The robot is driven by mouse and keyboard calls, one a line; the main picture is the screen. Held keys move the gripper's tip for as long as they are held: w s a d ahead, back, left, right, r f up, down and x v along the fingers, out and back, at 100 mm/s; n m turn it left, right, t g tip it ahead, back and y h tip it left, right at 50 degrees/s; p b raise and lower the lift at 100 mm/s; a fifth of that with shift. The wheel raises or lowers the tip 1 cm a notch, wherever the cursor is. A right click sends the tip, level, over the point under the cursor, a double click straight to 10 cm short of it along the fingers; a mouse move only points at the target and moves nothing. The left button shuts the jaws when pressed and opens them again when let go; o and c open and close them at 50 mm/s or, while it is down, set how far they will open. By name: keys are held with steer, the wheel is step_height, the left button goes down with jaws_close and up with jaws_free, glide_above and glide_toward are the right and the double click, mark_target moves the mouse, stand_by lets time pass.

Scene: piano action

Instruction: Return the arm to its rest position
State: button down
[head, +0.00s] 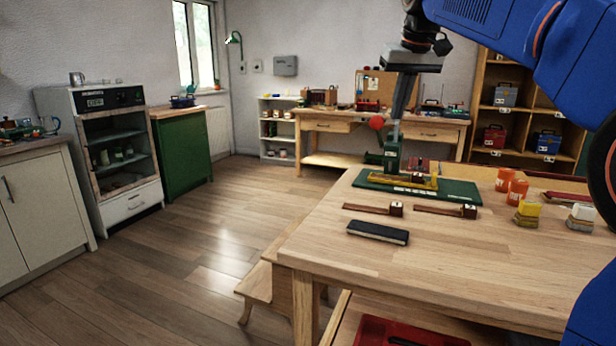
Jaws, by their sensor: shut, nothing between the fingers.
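My gripper (396,133) hangs from my blue arm, pointing down above the far left part of the workbench. Its fingers are together and hold nothing that I can see. Just below and behind the fingertips is a green upright block (391,161) on a dark green base (455,190) with a yellow frame (403,182). I cannot tell whether the fingertips touch the block.
On the workbench (330,222) lie two wooden hammers (374,209) (447,210), a black block (378,232), orange jars (504,179), and yellow (527,213) and white (580,217) blocks. A back bench (338,124) and shelves (520,112) stand behind. The floor (190,235) at left is clear.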

steer(key=s+d+f, duration=0.3)
steer(key=s+f, duration=1.5)
steer(key=f, duration=0.1)
steer(key=s+d+f+m, duration=0.1)
steer(key=s+d+f, duration=0.3)
steer(key=s+f, duration=1.5)
steer(key=shift+h, duration=0.3)
